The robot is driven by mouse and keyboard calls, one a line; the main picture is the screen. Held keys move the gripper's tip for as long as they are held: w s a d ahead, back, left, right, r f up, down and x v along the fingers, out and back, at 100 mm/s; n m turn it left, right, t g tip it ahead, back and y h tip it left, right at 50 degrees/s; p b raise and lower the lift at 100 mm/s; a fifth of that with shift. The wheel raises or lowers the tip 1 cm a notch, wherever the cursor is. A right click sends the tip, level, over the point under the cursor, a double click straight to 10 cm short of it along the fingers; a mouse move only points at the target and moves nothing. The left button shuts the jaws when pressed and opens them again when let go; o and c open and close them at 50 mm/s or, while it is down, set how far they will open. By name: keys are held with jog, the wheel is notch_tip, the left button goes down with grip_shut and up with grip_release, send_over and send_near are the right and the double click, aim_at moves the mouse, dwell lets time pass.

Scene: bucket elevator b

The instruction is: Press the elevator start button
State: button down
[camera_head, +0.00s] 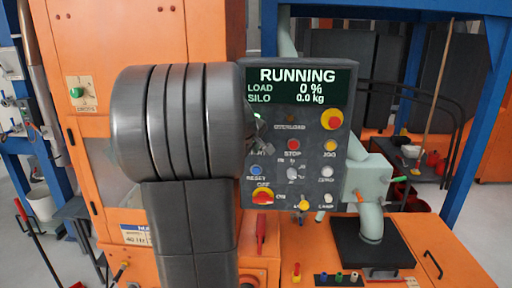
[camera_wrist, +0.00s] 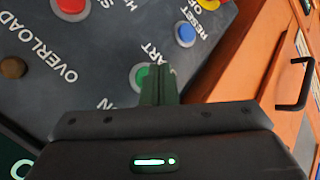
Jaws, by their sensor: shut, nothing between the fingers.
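The grey control panel (camera_head: 285,110) fills the centre of the head view, and its display (camera_head: 300,85) reads RUNNING, LOAD 0 %, SILO 0.0 kg. The green start button (camera_wrist: 139,75) shows in the wrist view, partly covered by my shut fingers. My gripper (camera_wrist: 158,84) has its fingertips right at this button; I cannot tell whether they touch it. In the head view my gripper (camera_head: 258,133) is mostly hidden by my grey arm, and the start button is hidden there too.
The red stop button (camera_head: 293,145) and blue reset button (camera_head: 256,171) are close to the start button. An orange machine body (camera_head: 120,40) stands to the left.

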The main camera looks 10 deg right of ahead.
jog(key=shift+s+a+b, duration=0.25)
jog(key=shift+s+b, duration=0.05)
jog(key=shift+s, duration=0.5)
jog(key=shift+s+a+b, duration=0.2)
jog(key=shift+s+b, duration=0.05)
jog(key=shift+s, duration=0.55)
jog(key=shift+s+a+b, duration=0.25)
jog(key=shift+s+b, duration=0.05)
jog(key=shift+s, duration=0.5)
jog(key=shift+w+d, duration=0.1)
jog(key=shift+w, duration=0.1)
jog(key=s, duration=0.2)
jog(key=s+a, duration=0.1)
jog(key=s, duration=0.1)
jog(key=shift+a+b, duration=0.1)
jog(key=shift+b, duration=0.25)
